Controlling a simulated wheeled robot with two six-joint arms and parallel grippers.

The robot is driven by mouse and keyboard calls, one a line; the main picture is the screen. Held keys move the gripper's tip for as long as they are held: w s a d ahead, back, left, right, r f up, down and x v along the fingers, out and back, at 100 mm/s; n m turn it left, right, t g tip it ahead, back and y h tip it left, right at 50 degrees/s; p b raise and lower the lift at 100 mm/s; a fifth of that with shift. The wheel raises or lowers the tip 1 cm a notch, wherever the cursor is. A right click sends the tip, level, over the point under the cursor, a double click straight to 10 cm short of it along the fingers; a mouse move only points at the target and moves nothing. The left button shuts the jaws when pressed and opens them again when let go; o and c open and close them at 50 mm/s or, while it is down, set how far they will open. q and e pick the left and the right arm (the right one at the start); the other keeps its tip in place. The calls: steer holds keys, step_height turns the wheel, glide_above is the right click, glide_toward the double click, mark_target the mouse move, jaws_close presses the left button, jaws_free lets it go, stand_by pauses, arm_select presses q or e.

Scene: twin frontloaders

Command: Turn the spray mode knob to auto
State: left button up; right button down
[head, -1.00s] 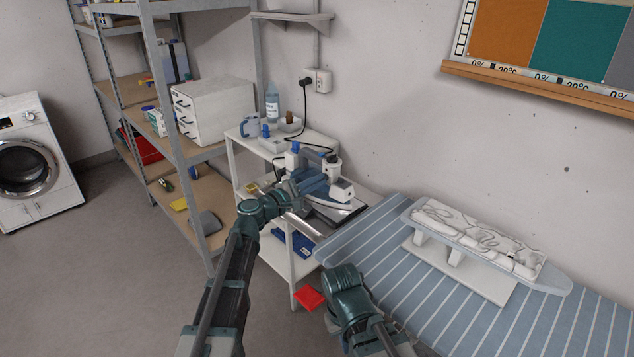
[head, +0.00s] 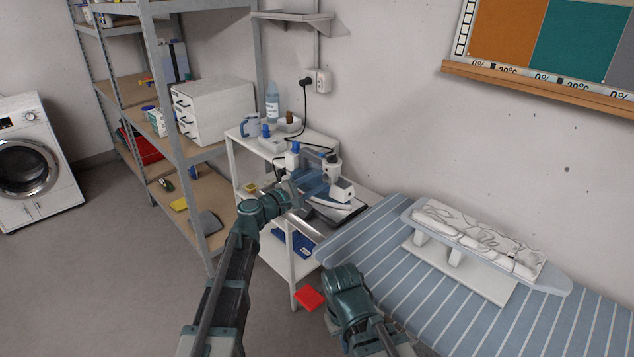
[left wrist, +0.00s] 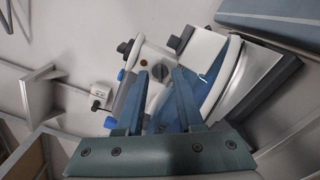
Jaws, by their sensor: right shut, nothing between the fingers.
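The blue and white iron (head: 320,185) stands on the white side table. In the left wrist view its white panel (left wrist: 150,54) carries a dark round knob (left wrist: 159,72); I take it for the spray mode knob, and its markings are too small to read. My left gripper (head: 292,192) reaches to the iron. In the left wrist view its fingers (left wrist: 161,74) are open, one on each side of the knob, with a gap visible; contact cannot be told. My right gripper (head: 345,285) is low, by the ironing board's left edge, shut and empty.
The striped ironing board (head: 400,285) with a sleeve board (head: 570,283) on it fills the right. A metal shelf rack (head: 180,150) stands at left. A bottle (head: 272,103) and a mug (head: 250,127) are on the table behind the iron. A red item (head: 309,298) lies low beside the board.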

arm_select(q)
steer(key=v, duration=1.4)
steer(key=s+d+f+m+g+y, duration=0.4)
steer(key=s+f+m+g, duration=0.4)
steer(key=f, duration=0.6)
steer(key=s+a+f+m+g+y, duration=0.4)
steer(key=s+a+f+m+y, duration=0.4)
steer(key=s, duration=0.3)
steer(key=s+d+r+m+g+y+p, duration=0.1)
steer(key=s+d+r+m+y+p, duration=0.1)
steer(key=s+d+r+p, duration=0.4)
steer(key=d+r+m+p, duration=0.1)
steer(key=d+r+p, duration=0.2)
steer(key=r+p, duration=0.1)
steer(key=shift+s+d+r, duration=0.2)
steer(key=shift+s+d, duration=0.05)
steer(key=shift+d, duration=0.1)
